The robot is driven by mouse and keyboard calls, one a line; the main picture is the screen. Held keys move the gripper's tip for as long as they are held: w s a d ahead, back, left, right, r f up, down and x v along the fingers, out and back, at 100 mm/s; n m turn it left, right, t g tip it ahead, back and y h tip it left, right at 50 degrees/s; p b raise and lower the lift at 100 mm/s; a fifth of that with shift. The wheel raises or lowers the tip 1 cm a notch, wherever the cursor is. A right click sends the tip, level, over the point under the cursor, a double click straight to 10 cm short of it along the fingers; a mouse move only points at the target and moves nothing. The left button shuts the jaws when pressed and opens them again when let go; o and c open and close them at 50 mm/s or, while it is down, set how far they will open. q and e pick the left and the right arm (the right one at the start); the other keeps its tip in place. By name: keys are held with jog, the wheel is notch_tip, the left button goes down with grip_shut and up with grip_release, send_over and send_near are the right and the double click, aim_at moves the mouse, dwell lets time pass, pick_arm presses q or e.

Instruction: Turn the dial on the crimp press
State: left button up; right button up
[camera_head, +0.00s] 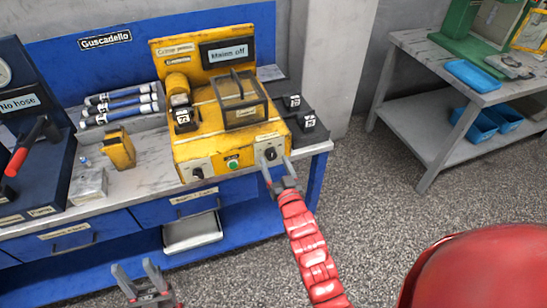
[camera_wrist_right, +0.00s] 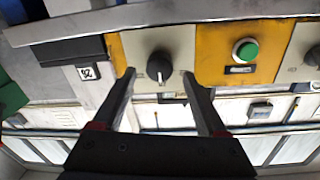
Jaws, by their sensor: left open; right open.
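My right gripper (camera_head: 275,172) is open in front of the right dial. In the right wrist view the black dial knob (camera_wrist_right: 159,66) shows beyond and between the open fingertips (camera_wrist_right: 160,76); I cannot tell whether they touch it. The green button also shows there (camera_wrist_right: 246,50). My left gripper (camera_head: 137,272) is open and empty, low in front of the bench.
A blue machine with a red lever (camera_head: 30,145) stands at the left of the bench. Blue and white cylinders (camera_head: 120,105) lie in a tray behind a small yellow block (camera_head: 119,148). An open drawer (camera_head: 192,232) sticks out below. A grey table (camera_head: 440,75) stands at the right, with clear floor between.

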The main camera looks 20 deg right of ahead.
jog(key=shift+w, duration=0.9)
grip_shut()
